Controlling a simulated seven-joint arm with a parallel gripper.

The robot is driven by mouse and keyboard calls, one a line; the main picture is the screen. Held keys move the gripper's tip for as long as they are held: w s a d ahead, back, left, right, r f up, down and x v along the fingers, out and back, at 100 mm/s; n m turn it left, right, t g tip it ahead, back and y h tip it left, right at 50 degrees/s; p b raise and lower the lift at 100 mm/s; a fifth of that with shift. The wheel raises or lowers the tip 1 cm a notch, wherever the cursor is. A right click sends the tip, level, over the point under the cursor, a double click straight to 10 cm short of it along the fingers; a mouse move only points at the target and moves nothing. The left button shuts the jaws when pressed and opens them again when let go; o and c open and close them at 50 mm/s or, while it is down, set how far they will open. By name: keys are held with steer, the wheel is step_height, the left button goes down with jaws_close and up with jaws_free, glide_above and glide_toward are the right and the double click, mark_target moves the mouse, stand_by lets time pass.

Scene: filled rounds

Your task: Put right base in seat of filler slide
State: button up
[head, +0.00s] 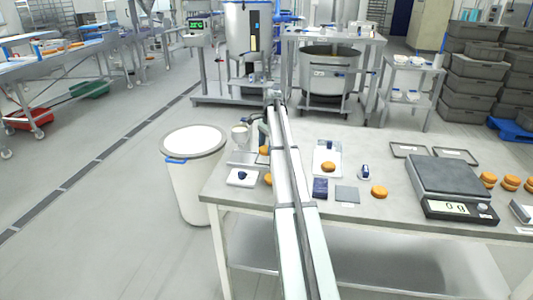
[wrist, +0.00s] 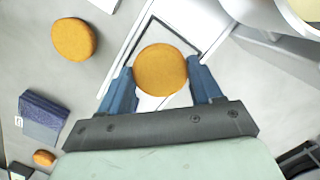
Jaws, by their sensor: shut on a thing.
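An orange-brown round base (wrist: 160,70) sits between the two blue fingers of my gripper (wrist: 160,88) in the wrist view. The fingers touch its sides. Below it is a pale plate with a dark outline (wrist: 146,28), possibly the filler slide; the held base covers part of it, so I cannot tell whether a seat lies beneath or whether they touch. A second round (wrist: 73,38) lies on the table to the left in the wrist view. Another round (head: 328,167) rests on a white plate (head: 321,151) right of my arm.
A dark blue box (wrist: 42,118) lies on the table (head: 415,218); it also shows in the head view (head: 320,187). A scale (head: 450,178) and several rounds are at the right. A white bin (head: 194,170) stands left of the table. A curved metal vessel (wrist: 270,14) is close at upper right.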

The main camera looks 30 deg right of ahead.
mark_target(267, 146)
steer(key=shift+f, duration=1.6)
steer(key=shift+f, duration=0.15)
steer(key=o, duration=0.7)
steer(key=shift+c, duration=0.2)
steer(key=shift+o, duration=0.4)
steer(key=r, duration=0.4)
steer(key=d+r, duration=0.1)
steer(key=r, duration=0.7)
steer(key=shift+d+r, duration=0.1)
steer(key=shift+d, duration=0.3)
